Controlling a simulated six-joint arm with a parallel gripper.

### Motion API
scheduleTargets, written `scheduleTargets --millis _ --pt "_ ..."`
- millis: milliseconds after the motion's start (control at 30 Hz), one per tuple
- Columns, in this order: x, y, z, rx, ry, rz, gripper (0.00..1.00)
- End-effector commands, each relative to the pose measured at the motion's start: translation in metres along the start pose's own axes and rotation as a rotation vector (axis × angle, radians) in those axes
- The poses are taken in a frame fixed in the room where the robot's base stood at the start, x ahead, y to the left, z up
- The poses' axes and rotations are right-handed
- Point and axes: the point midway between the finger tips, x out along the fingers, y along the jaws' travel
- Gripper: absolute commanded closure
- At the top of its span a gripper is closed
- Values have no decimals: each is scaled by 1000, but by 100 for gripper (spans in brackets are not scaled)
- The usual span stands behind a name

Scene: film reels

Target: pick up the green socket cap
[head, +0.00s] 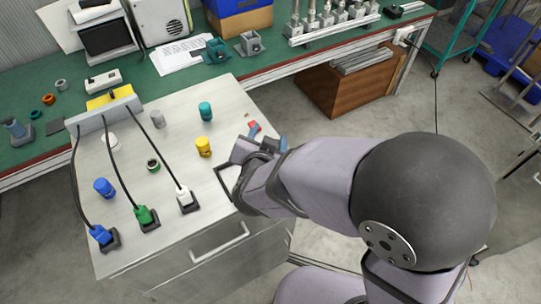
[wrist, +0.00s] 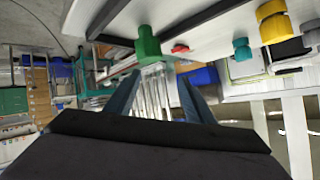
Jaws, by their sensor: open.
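A green socket cap (wrist: 147,45) shows in the wrist view, standing on the pale cabinet top, which appears upside down there. It lies just beyond my fingertips, nearer the left finger in that picture. My gripper (wrist: 160,78) is open, with a gap between its two blue-grey fingers and nothing seen held. In the head view my gripper (head: 265,143) is at the right edge of the cabinet top, and my wrist and arm hide the spot where the green cap seems to stand. A small red piece (wrist: 180,48) lies beside the cap.
A yellow cap (head: 203,147), a teal cap (head: 205,111), a grey cap (head: 157,118) and a blue cap (head: 104,187) stand on the metal cabinet top (head: 180,200). Cabled plugs, including a green plug (head: 146,216), line its front left. A green bench (head: 150,85) runs behind.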

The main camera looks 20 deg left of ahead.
Motion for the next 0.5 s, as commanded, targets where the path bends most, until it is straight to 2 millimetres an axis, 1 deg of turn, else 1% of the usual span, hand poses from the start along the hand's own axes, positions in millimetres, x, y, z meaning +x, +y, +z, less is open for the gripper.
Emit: scheduleTargets --millis 33,200,333,500 --pt "-9 -4 10 -31 25 5 51" --pt "-35 -1 24 -127 100 60 51" --pt "-49 6 36 -212 121 97 51" --pt "-58 11 43 -270 131 123 51"
